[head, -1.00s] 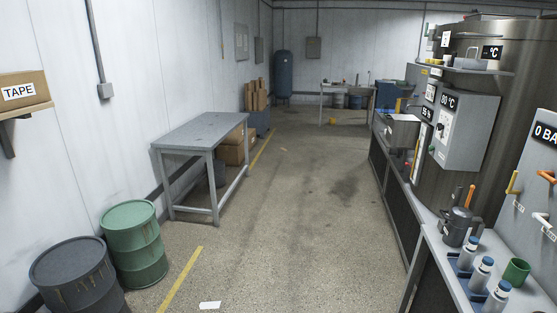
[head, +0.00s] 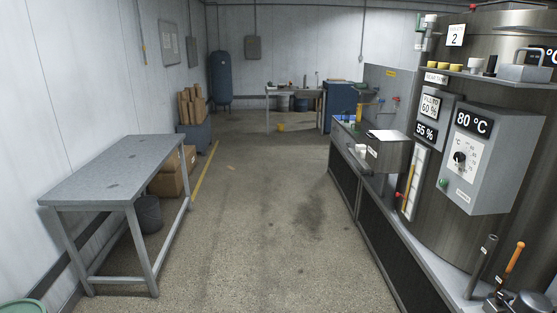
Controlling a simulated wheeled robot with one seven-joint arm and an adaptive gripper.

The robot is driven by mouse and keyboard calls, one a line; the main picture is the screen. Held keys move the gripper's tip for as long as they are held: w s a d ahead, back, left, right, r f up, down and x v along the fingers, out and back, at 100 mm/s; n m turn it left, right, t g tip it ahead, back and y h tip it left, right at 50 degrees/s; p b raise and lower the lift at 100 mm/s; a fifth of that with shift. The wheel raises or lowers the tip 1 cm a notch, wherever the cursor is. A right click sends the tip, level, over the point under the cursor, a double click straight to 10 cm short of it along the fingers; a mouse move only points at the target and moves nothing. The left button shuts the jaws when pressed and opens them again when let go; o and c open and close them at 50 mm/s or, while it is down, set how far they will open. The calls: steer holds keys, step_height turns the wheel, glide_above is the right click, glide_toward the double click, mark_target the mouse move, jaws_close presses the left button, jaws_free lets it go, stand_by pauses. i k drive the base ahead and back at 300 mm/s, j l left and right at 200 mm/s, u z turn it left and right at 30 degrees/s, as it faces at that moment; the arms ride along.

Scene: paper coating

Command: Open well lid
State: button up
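No lid can be made out for certain as the well lid. A grey metal box (head: 393,158) with a small label and a white, paper-like top stands on the right-hand counter, partway down the room. A grey block with a handle (head: 524,73) sits on the shelf of the large steel tank (head: 440,120) at the right. My gripper is not in view.
The counter (head: 388,212) runs along the right side, with a grey control box (head: 475,158) reading 80 °C above it. A grey table (head: 110,170) stands at the left, with a bin (head: 149,214) and cardboard boxes near it. The floor (head: 260,220) between them is clear.

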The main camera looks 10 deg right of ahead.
mark_target(382, 136)
steer(key=i+z, duration=0.15)
steer(key=i, duration=0.85)
steer(key=i+j+z, duration=0.15)
steer(key=i, duration=0.9)
steer(key=i+z, duration=0.8)
steer(key=i, duration=0.15)
steer(key=i+j+z, duration=0.25)
steer(key=i+z, duration=0.15)
steer(key=i+j+z, duration=0.35)
steer(key=i, duration=0.1)
